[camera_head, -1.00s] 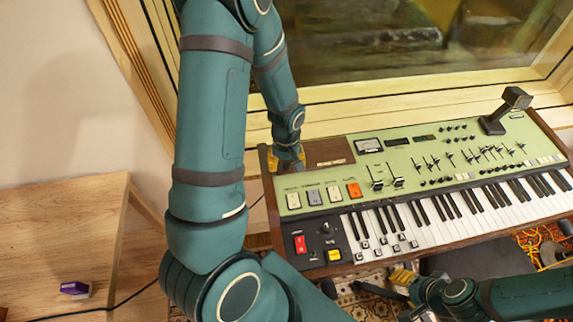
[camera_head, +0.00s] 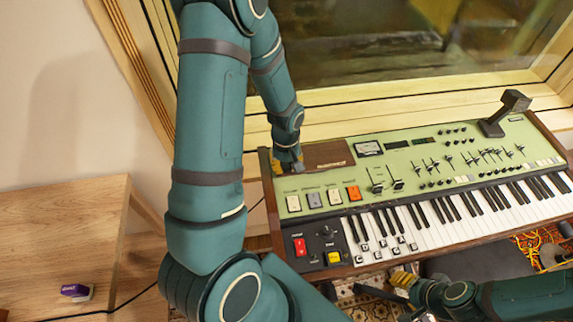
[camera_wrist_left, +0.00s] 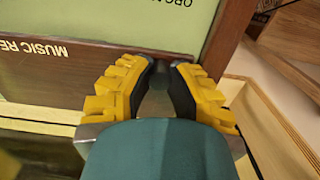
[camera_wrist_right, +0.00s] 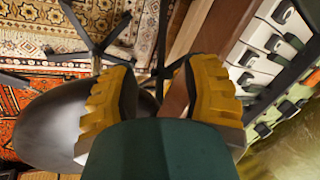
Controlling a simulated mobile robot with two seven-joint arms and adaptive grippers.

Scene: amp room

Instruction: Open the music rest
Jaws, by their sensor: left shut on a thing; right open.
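The music rest (camera_head: 328,155) is a flat brown wooden panel at the back left of the green keyboard (camera_head: 420,160). In the left wrist view the panel (camera_wrist_left: 40,78) shows part of its lettering, upside down. My left gripper (camera_head: 288,167) is at the panel's left end. Its yellow fingers (camera_wrist_left: 162,72) are nearly together on the panel's edge; the exact contact is hidden between them. The panel looks flat or almost flat. My right gripper (camera_head: 397,284) is open and empty, low in front of the keyboard; its fingers (camera_wrist_right: 160,85) are apart in the right wrist view.
A window frame (camera_head: 400,105) runs close behind the keyboard. A black lamp-like device (camera_head: 505,110) stands at its back right. A wooden table (camera_head: 60,225) with a purple item (camera_head: 76,291) is at left. A dark round seat (camera_wrist_right: 60,125) is below my right gripper.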

